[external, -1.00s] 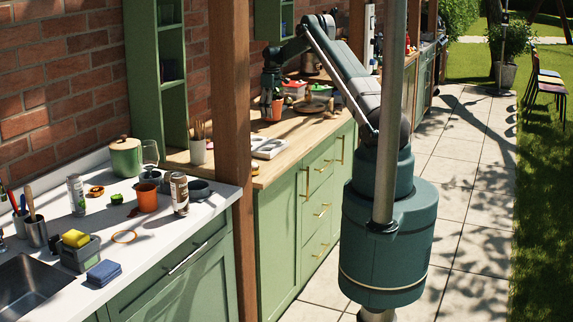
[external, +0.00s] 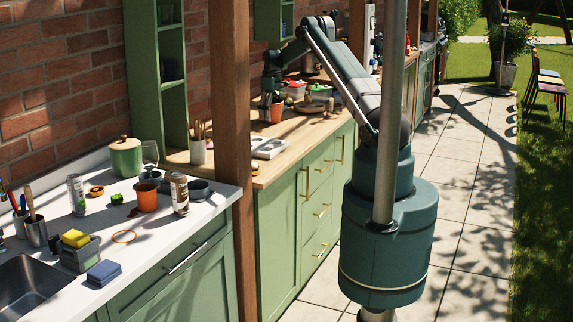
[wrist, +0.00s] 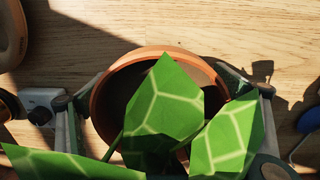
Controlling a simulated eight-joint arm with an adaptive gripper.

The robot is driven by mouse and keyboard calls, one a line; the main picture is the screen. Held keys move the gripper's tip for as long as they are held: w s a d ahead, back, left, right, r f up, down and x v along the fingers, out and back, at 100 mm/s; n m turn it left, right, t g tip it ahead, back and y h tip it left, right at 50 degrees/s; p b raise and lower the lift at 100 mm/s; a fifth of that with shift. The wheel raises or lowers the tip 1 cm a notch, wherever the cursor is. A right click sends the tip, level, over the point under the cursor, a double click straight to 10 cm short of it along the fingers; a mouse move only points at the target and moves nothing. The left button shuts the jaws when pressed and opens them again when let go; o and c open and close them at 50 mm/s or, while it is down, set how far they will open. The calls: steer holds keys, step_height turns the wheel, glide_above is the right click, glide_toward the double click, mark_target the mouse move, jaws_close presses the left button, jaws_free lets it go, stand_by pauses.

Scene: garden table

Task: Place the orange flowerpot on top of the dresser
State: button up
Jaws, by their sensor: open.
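An orange flowerpot (wrist: 160,58) with broad green leaves (wrist: 165,110) fills the middle of the wrist view. In the external view this flowerpot (external: 277,113) is at the wooden top (external: 232,160) of the green dresser (external: 280,215). The pot looks upright. My gripper (wrist: 165,105) is open, with one finger on each side of the pot. It also shows in the external view (external: 270,98), just above and around the pot. The leaves hide part of the pot and the lower finger parts, so contact with the fingers cannot be told.
A grey tray (external: 268,147) and a cup of utensils (external: 198,148) stand nearer on the wooden top. Pans and red and green containers (external: 296,90) stand beyond the pot. A wooden post (external: 235,120) rises in front. Another orange pot (external: 147,198) stands on the white counter.

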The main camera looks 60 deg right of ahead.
steer(key=shift+r, duration=0.15)
step_height(320, 180, up, 12)
steer(key=shift+f, duration=0.1)
stand_by(0.6)
